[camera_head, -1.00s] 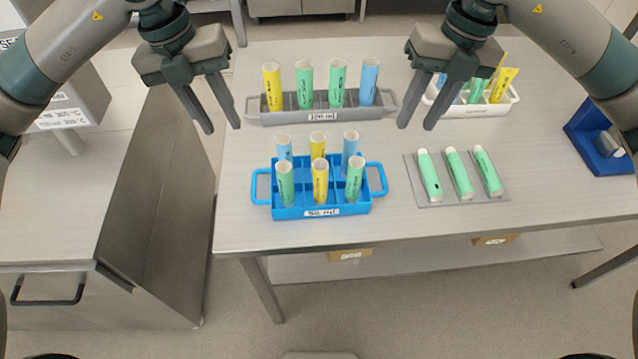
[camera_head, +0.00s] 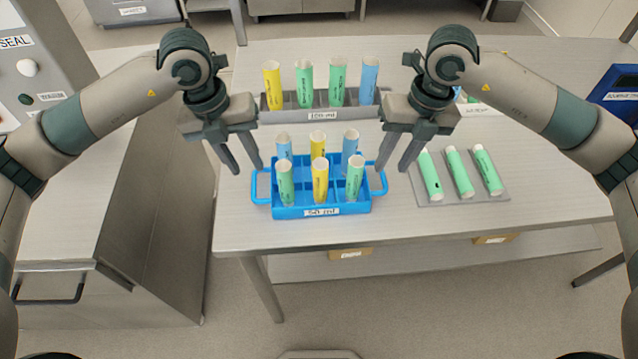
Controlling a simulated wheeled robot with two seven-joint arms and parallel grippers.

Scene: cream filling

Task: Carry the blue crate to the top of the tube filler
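The blue crate (camera_head: 290,212), labelled "50 ml", stands on the table and holds several green, yellow and blue tubes upright. It has a loop handle at each end. My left gripper (camera_head: 248,170) is open, with its fingertips close above the left handle (camera_head: 254,188). My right gripper (camera_head: 392,170) is open, with its fingertips close to the right handle (camera_head: 384,182). I cannot tell if either gripper touches its handle; nothing is held. A grey machine (camera_head: 50,72) marked "SEAL" is partly in view at the upper left; I cannot tell if it is the tube filler.
A grey rack (camera_head: 285,114) with several tubes stands behind the crate. A grey plate (camera_head: 428,199) with three green tubes lies to its right. A white bin (camera_head: 490,110) is partly hidden by my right arm. The table front is clear.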

